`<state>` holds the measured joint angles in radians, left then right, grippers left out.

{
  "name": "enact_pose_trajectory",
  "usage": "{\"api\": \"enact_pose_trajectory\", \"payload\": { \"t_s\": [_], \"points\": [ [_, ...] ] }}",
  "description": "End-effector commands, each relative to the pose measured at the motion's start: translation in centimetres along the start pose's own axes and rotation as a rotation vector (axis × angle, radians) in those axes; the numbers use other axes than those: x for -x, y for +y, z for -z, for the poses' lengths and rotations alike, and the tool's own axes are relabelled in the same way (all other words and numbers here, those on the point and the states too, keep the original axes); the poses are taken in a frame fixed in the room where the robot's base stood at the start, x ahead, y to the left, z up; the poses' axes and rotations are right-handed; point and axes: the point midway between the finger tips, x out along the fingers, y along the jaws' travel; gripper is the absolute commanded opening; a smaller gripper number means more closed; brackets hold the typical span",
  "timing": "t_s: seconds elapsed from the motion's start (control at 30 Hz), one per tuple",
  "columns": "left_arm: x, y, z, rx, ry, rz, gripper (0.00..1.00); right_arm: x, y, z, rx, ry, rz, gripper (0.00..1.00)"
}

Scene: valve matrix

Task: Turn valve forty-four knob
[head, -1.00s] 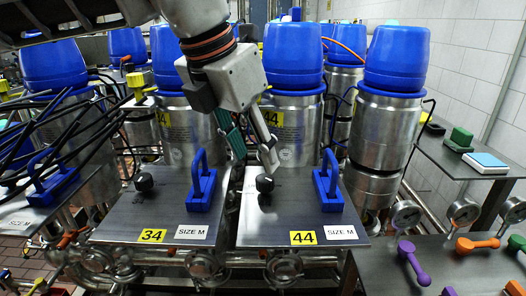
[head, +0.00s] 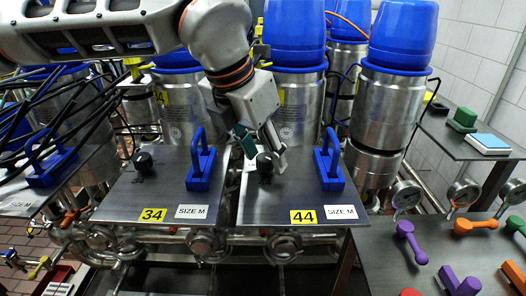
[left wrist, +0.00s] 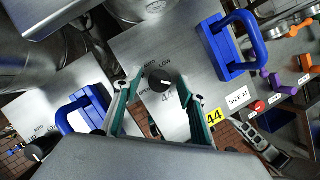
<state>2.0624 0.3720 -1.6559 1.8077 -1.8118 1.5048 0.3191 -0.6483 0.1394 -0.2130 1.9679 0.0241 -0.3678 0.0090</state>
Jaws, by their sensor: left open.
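The black knob of valve forty-four (head: 265,160) sits on the grey panel marked with a yellow 44 label (head: 302,216) and a SIZE M label. My left gripper (head: 262,158) is over this panel, its fingers pointing down on either side of the knob in the head view. In the left wrist view the knob (left wrist: 160,81) lies ahead of and between the tips of my open left gripper (left wrist: 158,90). Whether the fingers touch the knob cannot be told.
A blue handle (head: 328,168) stands right of the knob on the same panel. Panel 34 (head: 140,195) with its own knob (head: 143,162) and blue handle (head: 201,162) is on the left. Steel canisters with blue caps rise close behind. Coloured tools lie on the right table (head: 430,270).

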Motion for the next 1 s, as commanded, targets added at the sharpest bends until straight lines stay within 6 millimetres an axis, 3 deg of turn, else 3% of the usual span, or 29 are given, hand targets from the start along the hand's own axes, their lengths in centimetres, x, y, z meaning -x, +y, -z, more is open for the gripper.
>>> {"api": "enact_pose_trajectory", "payload": {
  "t_s": [0.1, 0.27, 0.67, 1.0],
  "points": [
    [0.01, -0.01, 0.01, 0.0, 0.0, 0.0, 0.41, -0.01, 0.0, 0.01, 0.0, 0.0, 0.0, 0.4],
    [0.03, -0.01, 0.0, 0.0, 0.0, 0.0, 0.03, -0.03, -0.01, -0.12, 0.0, -0.002, 0.0, 0.4],
    [0.06, 0.06, 0.0, -0.038, 0.001, 0.017, 0.03, -0.05, -0.05, -0.5, 0.0, -0.009, 0.001, 0.4],
    [0.1, 0.24, -0.05, -0.246, 0.001, 0.105, 0.03, 0.31, 0.08, 0.24, 0.0, -0.006, 0.0, 0.4]
  ]
}}
